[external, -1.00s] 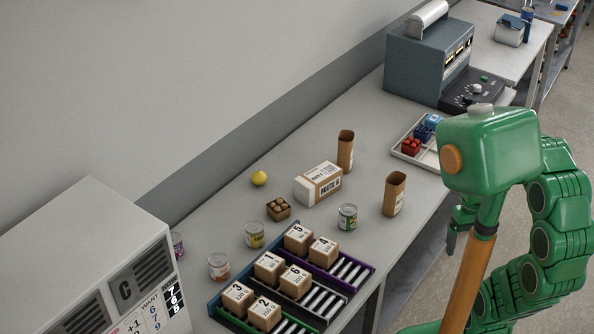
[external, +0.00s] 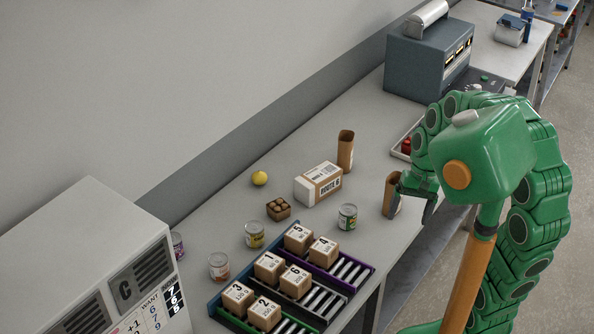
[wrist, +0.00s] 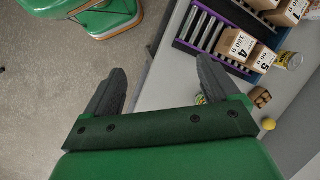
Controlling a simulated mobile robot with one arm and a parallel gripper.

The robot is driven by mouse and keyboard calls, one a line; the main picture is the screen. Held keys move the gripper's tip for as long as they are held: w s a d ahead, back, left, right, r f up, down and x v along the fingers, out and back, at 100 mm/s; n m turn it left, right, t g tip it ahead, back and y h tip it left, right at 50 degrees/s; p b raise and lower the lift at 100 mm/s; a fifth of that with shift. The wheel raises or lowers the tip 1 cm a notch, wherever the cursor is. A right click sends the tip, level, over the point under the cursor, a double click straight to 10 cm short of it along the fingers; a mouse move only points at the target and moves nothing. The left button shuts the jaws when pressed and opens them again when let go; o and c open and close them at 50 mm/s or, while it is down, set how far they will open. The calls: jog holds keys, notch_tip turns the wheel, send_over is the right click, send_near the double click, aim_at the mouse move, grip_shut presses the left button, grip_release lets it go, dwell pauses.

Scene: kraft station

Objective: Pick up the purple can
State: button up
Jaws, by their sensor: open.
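The purple can (external: 177,245) stands at the far left of the bench in the external view. The grey cabinet in front hides part of it. I cannot make it out in the wrist view. My gripper (external: 413,200) is at the bench's right front edge, beside the brown cardboard tube (external: 391,192) and far from the purple can. In the wrist view my gripper (wrist: 158,85) has its two dark fingers wide apart with nothing between them.
A red-labelled can (external: 219,267), a yellow-labelled can (external: 254,235) and a green-labelled can (external: 347,217) stand on the bench. Numbered boxes sit on roller racks (external: 350,272) at the front. A white carton (external: 312,187) lies mid-bench. The grey cabinet (external: 95,255) blocks the left end.

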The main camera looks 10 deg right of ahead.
jog(key=w+a+m+y, duration=0.1)
jog(key=w+a, duration=0.4)
jog(key=a, duration=0.2)
jog(key=w+a+m+y, duration=0.1)
jog(key=w+a+y, duration=0.1)
jog(key=w+a, duration=0.4)
jog(key=m+g+y, duration=0.4)
jog(key=m+y, duration=0.2)
jog(key=m, duration=0.2)
send_near(179, 234)
jog(key=x, duration=0.5)
jog(key=shift+s+a+f, duration=0.15)
jog(key=shift+s+a, duration=0.15)
jog(key=shift+s+a+f+m, duration=0.15)
jog(key=shift+a+f+m, duration=0.2)
jog(key=shift+a, duration=0.35)
jog(key=shift+s+x, duration=0.2)
jog(key=shift+x, duration=3.45)
jog(key=shift+r, duration=0.2)
jog(key=shift+c, duration=0.2)
